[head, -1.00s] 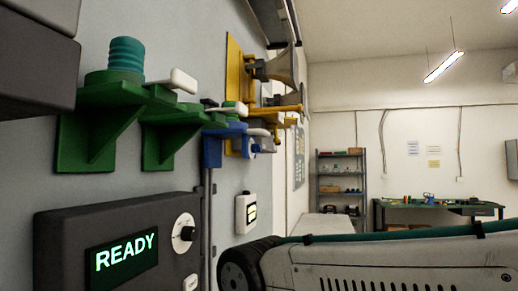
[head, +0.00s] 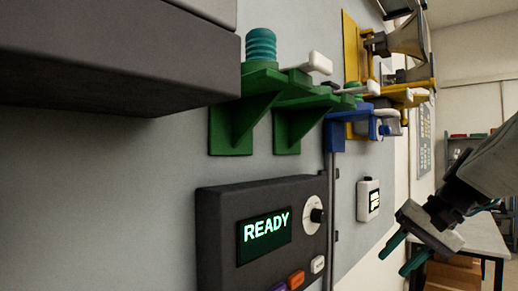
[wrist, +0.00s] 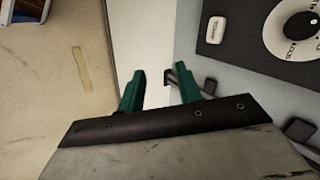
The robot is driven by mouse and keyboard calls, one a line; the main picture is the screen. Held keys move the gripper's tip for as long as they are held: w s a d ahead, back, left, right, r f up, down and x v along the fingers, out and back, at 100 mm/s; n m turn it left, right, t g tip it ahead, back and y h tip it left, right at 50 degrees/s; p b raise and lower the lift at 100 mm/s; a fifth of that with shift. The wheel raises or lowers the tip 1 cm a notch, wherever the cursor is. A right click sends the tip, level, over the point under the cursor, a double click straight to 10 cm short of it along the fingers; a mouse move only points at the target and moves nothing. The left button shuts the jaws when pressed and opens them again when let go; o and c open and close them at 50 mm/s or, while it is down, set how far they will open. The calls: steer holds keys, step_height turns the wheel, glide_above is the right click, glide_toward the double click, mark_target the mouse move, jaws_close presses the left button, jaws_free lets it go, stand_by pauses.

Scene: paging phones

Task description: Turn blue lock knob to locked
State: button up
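A blue bracket (head: 338,135) is fixed to the grey wall board, right of the green brackets. A small blue round piece (head: 384,130) on its right side may be the lock knob. Its turn position is too small to tell. My gripper (head: 401,255) is open and empty at the lower right of the head view, below and right of the blue bracket and well apart from it. Its two teal fingers also show spread in the wrist view (wrist: 160,88), with nothing between them. I cannot make out the blue knob in the wrist view.
A dark panel (head: 212,230) reading READY has a dial (head: 313,215) and buttons. Green brackets (head: 232,130) and a yellow bracket (head: 352,65) with a horn (head: 405,38) stick out from the board. A white box (head: 368,199) hangs below the blue bracket. A table (head: 478,238) stands behind my gripper.

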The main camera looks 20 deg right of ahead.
mark_target(385, 130)
steer(key=w+d+r+n+t+y, duration=0.1)
steer(key=w+d+r+t, duration=0.1)
steer(key=d+r+t, duration=0.55)
steer(key=w+d+r+n+t+y, duration=0.1)
steer(key=d+r+t, duration=0.1)
steer(key=d+r, duration=0.95)
steer(key=a+r+n+y, duration=0.2)
steer(key=a+r+n, duration=0.2)
steer(key=r, duration=0.4)
steer(key=x, duration=0.8)
steer(key=shift+t, duration=0.45)
steer(key=c, duration=0.7)
